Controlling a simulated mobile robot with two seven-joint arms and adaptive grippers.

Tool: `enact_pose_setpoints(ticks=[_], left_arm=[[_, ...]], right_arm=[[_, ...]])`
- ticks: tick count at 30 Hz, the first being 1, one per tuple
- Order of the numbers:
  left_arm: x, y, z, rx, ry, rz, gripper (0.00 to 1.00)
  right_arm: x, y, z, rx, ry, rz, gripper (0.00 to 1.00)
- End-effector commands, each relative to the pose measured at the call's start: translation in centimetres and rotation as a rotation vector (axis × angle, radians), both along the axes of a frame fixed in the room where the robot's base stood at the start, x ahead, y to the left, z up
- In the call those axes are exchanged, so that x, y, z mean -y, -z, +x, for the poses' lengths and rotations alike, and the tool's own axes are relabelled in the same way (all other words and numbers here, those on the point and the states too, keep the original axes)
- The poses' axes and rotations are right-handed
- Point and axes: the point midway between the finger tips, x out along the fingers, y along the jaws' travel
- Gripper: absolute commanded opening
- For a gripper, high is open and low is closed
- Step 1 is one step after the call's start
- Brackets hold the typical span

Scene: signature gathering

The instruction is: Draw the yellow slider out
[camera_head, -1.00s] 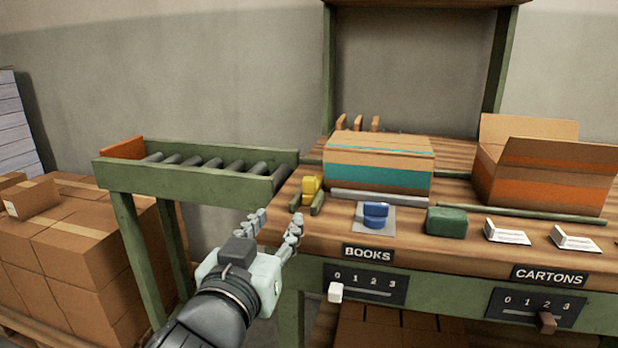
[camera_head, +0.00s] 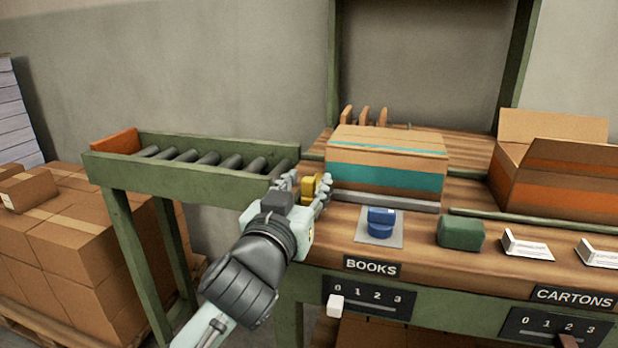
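The yellow slider (camera_head: 309,187) sits at the left end of the wooden bench, beside the striped carton. My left gripper (camera_head: 307,184) reaches in from the front left. It is open, with one finger to the left of the slider and the other to its right. The palm and fingers hide the slider's lower part and its guide rails. I cannot tell whether a finger touches it. My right gripper is not in view.
A carton with a teal stripe (camera_head: 387,176) stands close right of the slider. A blue knob (camera_head: 381,221) and a green block (camera_head: 460,233) are on the bench's front part. A roller conveyor (camera_head: 190,142) adjoins on the left.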

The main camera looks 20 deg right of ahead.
Motion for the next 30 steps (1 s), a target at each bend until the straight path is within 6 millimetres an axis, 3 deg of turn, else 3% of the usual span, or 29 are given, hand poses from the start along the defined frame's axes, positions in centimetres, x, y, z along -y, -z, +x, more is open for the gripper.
enact_pose_setpoints(ticks=[4, 13, 23, 30], left_arm=[[0.8, -0.06, 1.08, 0.001, 0.001, 0.0, 0.4], [0.94, -0.04, 1.32, 0.001, 0.001, -0.001, 0.4], [0.91, -0.02, 1.32, 0.0, 0.001, 0.0, 0.0], [0.92, -0.01, 1.31, 0.0, 0.001, 0.0, 0.0]], right_arm=[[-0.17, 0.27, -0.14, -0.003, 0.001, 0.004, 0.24], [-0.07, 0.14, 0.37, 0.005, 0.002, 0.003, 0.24], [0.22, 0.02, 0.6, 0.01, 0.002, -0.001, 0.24], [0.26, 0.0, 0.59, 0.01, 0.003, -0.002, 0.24]])
